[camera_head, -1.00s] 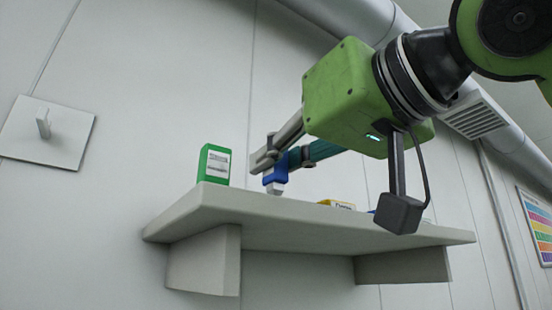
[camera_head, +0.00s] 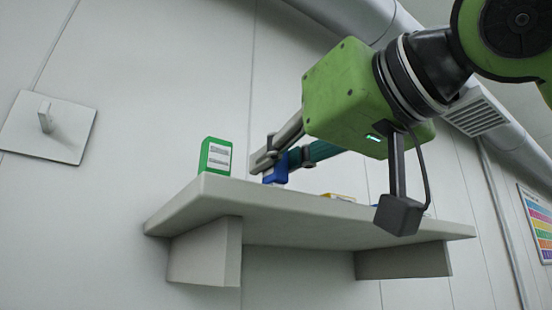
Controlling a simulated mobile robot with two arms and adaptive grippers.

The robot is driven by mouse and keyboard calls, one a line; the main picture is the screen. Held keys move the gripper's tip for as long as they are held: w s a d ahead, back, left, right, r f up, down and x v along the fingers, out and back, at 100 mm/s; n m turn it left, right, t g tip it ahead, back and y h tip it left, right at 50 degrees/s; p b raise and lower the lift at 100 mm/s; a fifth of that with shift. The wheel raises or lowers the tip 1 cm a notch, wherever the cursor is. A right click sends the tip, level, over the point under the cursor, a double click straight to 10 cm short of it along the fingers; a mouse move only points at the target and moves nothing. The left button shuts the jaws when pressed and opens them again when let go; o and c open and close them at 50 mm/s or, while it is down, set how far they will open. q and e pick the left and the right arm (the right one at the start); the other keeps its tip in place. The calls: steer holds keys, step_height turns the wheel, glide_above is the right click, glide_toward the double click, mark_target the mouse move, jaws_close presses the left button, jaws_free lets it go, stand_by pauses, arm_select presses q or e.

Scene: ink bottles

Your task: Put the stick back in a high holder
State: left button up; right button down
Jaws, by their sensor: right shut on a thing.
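My right gripper (camera_head: 272,158) reaches in from the upper right, above the shelf. My left gripper is not in view.
The pale wall shelf (camera_head: 300,220) has brackets below. A green box or bottle (camera_head: 216,157) with a white label stands at its left end. A yellow item (camera_head: 338,197) shows partly at the right. A wall plate with a peg (camera_head: 47,125) is at far left.

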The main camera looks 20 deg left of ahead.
steer(key=shift+f+b, duration=0.3)
steer(key=shift+f, duration=0.15)
stand_by(0.9)
steer(key=c, duration=1.5)
jaws_free()
steer(key=shift+o, duration=0.2)
steer(key=shift+r, duration=0.1)
steer(key=shift+r+p, duration=2.55)
steer(key=shift+r, duration=0.1)
steer(key=shift+r+p, duration=0.65)
steer(key=shift+r, duration=0.65)
